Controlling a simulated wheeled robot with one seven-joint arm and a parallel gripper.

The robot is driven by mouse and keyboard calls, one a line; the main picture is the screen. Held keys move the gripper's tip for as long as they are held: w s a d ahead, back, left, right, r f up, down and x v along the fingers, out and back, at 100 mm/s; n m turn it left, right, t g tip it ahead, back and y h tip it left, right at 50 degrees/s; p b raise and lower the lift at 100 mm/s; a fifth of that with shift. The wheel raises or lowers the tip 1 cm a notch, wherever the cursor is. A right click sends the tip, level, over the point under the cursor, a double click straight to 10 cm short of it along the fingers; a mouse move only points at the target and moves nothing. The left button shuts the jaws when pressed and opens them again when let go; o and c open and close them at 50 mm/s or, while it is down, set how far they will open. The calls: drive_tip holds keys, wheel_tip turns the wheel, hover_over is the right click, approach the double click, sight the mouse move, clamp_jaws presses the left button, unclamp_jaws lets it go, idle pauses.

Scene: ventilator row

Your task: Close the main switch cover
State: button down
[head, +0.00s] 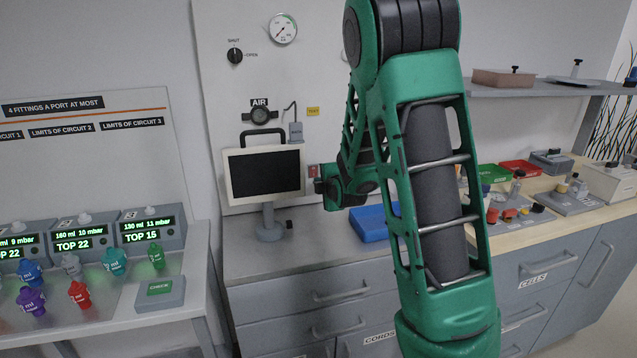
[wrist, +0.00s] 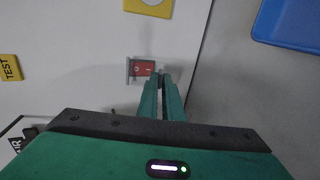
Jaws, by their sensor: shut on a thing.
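The main switch is a small red rocker (wrist: 145,68) on the pale wall panel. It also shows as a red patch (head: 313,170) just right of the screen in the head view. A grey edge of its cover (wrist: 128,69) shows beside the rocker in the wrist view. My gripper (wrist: 163,77) is at the switch, its two green fingers close together at the rocker's right side. It is shut on a small part of the cover, mostly hidden between the fingertips. The cover's exact angle cannot be told. In the head view my gripper (head: 319,186) is partly hidden by my arm.
A screen on a stand (head: 265,176) stands close to the left of my gripper. A blue tray (head: 369,224) lies on the counter behind my arm; it also shows in the wrist view (wrist: 290,22). A yellow TEST label (wrist: 10,68) is on the panel. The counter's front is clear.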

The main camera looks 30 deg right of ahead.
drive_tip(key=shift+w+a+f+t+h, duration=0.15)
drive_tip(key=shift+w+f+t, duration=0.2)
drive_tip(key=shift+t, duration=0.35)
drive_tip(key=shift+w+d+f+t+h, duration=0.1)
drive_tip(key=shift+w+f+t, duration=0.2)
drive_tip(key=shift+f+t, duration=0.3)
drive_tip(key=shift+w+a+f+t+h, duration=0.15)
drive_tip(key=shift+w+f+t, duration=0.15)
drive_tip(key=shift+t, duration=0.5)
drive_tip(key=c, duration=1.9)
unclamp_jaws()
drive_tip(key=shift+w, duration=0.15)
drive_tip(key=shift+d, duration=0.2)
